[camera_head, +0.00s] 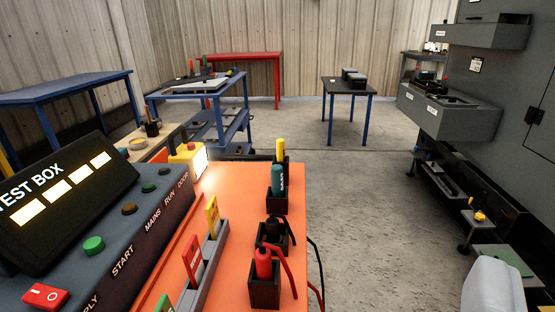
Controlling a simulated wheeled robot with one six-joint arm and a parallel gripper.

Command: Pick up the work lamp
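The likely work lamp (186,161) is a small yellow block with a bright, glowing white face on its right side and a red part on top. It stands at the far left corner of the orange bench top (235,190), beyond the grey test box. Its lower part is partly hidden behind the test box edge.
The test box (130,235) fills the left foreground. Black holders on the bench carry a red probe (263,263), a black probe (272,230) and a teal-and-yellow tool (278,178). Upright coloured cards (192,256) stand in a grey rack. Open floor (350,200) lies right of the bench.

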